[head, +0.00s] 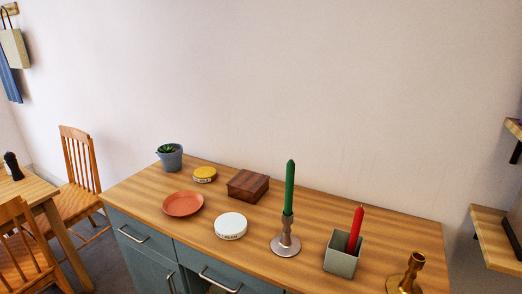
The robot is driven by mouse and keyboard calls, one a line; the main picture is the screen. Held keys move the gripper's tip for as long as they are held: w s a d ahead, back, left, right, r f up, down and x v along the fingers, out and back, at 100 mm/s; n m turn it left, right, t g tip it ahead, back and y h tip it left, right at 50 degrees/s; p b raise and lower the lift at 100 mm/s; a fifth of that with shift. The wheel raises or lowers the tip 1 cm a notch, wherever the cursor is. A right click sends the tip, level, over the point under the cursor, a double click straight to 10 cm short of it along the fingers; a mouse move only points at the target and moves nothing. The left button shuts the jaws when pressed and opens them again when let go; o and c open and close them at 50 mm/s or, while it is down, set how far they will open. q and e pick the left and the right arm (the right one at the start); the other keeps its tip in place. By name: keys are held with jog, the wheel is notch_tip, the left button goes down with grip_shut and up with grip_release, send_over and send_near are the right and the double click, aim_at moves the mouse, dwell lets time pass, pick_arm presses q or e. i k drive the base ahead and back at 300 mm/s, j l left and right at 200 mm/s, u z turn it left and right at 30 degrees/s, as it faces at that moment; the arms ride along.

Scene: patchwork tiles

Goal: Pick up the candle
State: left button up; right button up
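Two candles show on the wooden-topped sideboard in the head view. A tall green candle (290,187) stands upright in a silver candlestick (286,240). A red candle (355,230) stands slightly tilted inside a square grey-green pot (342,257), its lower end hidden by the pot's wall. A brass candlestick (407,276) with no candle in it stands to the right, near the bottom of the picture. Neither of my grippers is in view.
The sideboard top (190,232) also bears a potted plant (169,157), a yellow-lidded tin (204,174), a wooden box (248,186), a terracotta dish (183,204) and a white round tin (231,226). Wall shelves (496,236) stand at the right, chairs (78,170) and a table at the left.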

aim_at(290, 165)
jog(key=i+j+z, duration=0.7)
jog(key=j+z, duration=0.15)
jog(key=z, duration=0.15)
